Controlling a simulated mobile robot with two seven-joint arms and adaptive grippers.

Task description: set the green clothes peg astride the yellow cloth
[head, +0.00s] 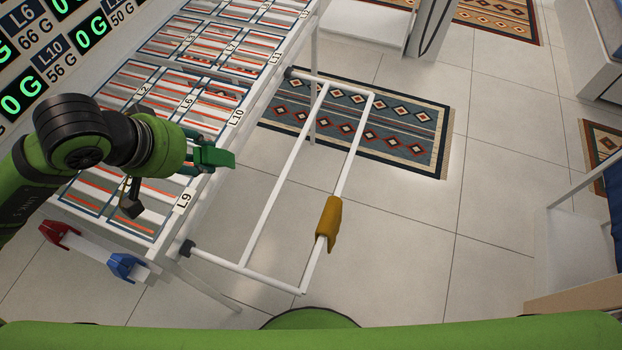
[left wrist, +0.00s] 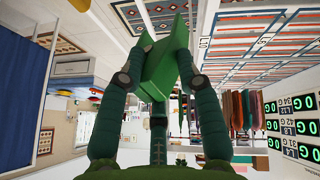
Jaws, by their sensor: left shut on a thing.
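The yellow cloth (head: 328,221) hangs over the outer bar of a white rack frame, right of centre in the head view. My left gripper (head: 212,156) is above the edge of the shelf table, left of and higher in the picture than the cloth, apart from it. It is shut on the green clothes peg (head: 221,158), which sticks out past the fingertips. In the left wrist view the peg (left wrist: 158,68) sits between the two dark green fingers (left wrist: 160,75). The cloth is not clear in the left wrist view. My right gripper is not in view.
The white rack frame (head: 270,200) juts out from the table edge. A red peg (head: 58,232) and a blue peg (head: 124,267) sit on the table's near end rail. Labelled trays (head: 135,92) cover the table. A patterned rug (head: 400,128) lies on open tiled floor.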

